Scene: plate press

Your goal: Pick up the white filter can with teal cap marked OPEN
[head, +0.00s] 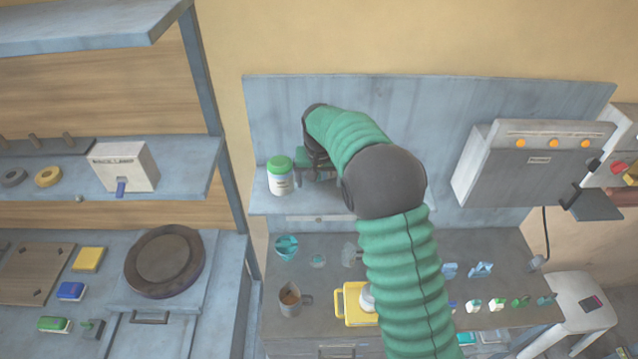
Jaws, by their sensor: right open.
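The white filter can (280,182) with a teal-green cap stands upright on the blue-grey shelf at the left end of the back panel. Its label is too small to read. My right gripper (304,166) is open just to the right of the can, at about its height. I cannot tell whether a finger touches the can. My green right arm comes up from the lower right and hides part of the shelf and the counter. My left gripper is out of view.
Below the shelf, a counter holds a teal cup (286,247), a mug (292,300), a yellow tray (357,316) and several small coloured parts. A grey machine (510,170) with orange lights is at right. A shelf unit (180,150) stands at left.

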